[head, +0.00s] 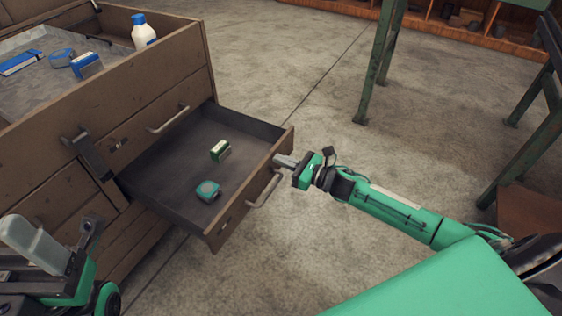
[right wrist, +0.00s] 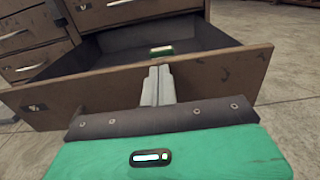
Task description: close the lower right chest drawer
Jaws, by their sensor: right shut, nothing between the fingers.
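The lower right drawer (head: 160,172) of the brown wooden chest (head: 165,75) is pulled well out. A green-and-white box (head: 221,150) and a teal item (head: 207,190) lie inside it. The drawer has a metal handle (head: 264,190) on its front. My right gripper (head: 280,161) is shut and empty, at the drawer front beside the handle. In the right wrist view its fingers (right wrist: 158,84) are together before the drawer front (right wrist: 215,85); whether they touch it I cannot tell. My left gripper (head: 38,243) is at the lower left, near the chest; its jaw state is unclear.
A green table leg (head: 378,65) stands at the back. Shelves (head: 470,35) line the far edge. The concrete floor (head: 300,100) around the drawer is clear.

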